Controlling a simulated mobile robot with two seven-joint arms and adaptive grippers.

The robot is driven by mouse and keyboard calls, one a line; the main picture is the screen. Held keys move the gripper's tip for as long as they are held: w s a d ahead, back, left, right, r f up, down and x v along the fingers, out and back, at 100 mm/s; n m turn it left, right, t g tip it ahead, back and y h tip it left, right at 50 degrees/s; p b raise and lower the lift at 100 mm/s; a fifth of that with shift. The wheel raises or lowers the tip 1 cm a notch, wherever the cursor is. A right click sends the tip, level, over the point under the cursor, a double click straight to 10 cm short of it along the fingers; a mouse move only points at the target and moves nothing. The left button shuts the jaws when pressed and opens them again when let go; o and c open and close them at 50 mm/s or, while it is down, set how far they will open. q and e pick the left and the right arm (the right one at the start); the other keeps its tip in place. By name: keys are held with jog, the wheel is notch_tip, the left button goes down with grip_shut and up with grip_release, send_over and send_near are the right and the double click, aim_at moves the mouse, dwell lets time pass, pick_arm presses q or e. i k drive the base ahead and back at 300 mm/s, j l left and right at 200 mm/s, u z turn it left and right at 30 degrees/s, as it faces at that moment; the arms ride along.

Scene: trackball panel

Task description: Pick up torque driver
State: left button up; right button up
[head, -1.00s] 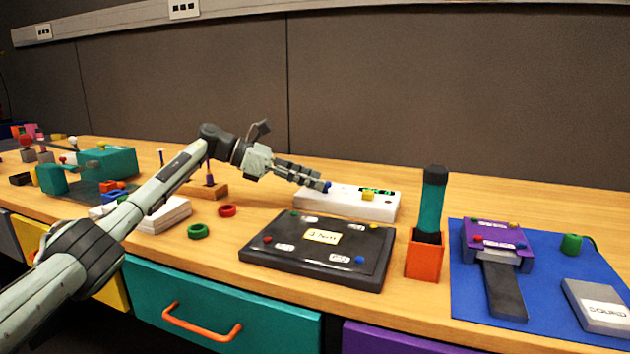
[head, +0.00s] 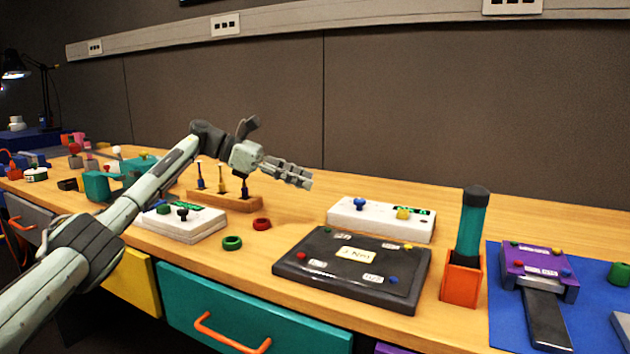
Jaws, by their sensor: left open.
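A teal cylinder with a black cap (head: 472,225), which looks like the torque driver, stands upright in an orange square holder (head: 461,283) right of the black panel. Its lower end is hidden inside the holder. My left gripper (head: 303,178) is open and empty, raised above the back of the table. It is well left of the driver and apart from it, left of the white box with a blue knob (head: 360,203). My right gripper is not in view.
A black panel labelled "3 Nm" (head: 300,272) lies left of the holder. A blue mat (head: 505,310) with a purple device (head: 540,268) lies to the right. A wall stands behind.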

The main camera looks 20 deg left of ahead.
aim_at(475, 200)
jog(key=k, duration=1.5)
